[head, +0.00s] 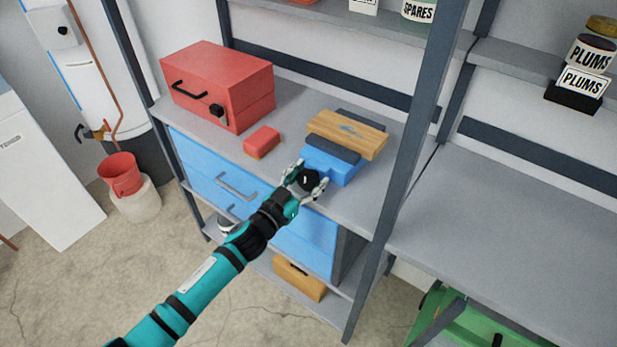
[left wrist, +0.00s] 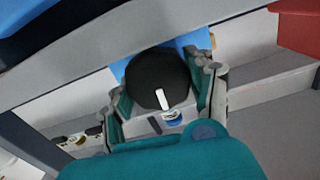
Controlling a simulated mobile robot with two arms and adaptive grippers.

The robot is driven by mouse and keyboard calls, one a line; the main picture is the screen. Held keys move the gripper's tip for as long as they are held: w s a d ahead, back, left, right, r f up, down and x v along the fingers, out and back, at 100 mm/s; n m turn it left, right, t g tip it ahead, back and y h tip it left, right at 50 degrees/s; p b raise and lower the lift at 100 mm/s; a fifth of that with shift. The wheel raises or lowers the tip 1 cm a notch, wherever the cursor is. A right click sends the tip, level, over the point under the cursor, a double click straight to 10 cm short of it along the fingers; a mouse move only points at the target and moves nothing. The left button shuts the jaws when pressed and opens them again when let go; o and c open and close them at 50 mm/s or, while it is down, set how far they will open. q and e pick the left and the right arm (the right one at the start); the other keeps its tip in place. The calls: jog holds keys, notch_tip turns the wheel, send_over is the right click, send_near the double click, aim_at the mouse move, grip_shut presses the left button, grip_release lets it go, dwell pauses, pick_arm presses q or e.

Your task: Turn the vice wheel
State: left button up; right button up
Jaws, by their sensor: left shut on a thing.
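The vice stands on the grey workbench. Its blue body (head: 335,166) has dark jaws (head: 333,149), with a wooden board (head: 346,134) at their top. The vice wheel (head: 309,180) is a black round knob at the front of the vice. My left gripper (head: 304,177) comes from the front and is shut on the wheel, one finger on each side. In the left wrist view the black wheel (left wrist: 157,80) with a white mark sits between the fingers, and blue shows behind it. My right gripper is in neither view.
A red toolbox (head: 219,85) and a small red block (head: 262,142) are on the workbench (head: 216,137) left of the vice. A dark shelf post (head: 402,150) rises close to the right. Blue drawers (head: 236,187) with handles are below the top.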

aim_at(310, 172)
pick_arm(q)
jog(key=shift+s+d+f+m, duration=0.1)
jog(key=shift+m, duration=2.9)
jog(key=o, duration=1.1)
jog(key=shift+o, duration=0.2)
notch_tip(310, 172, up, 10)
jog(key=shift+r, duration=0.1)
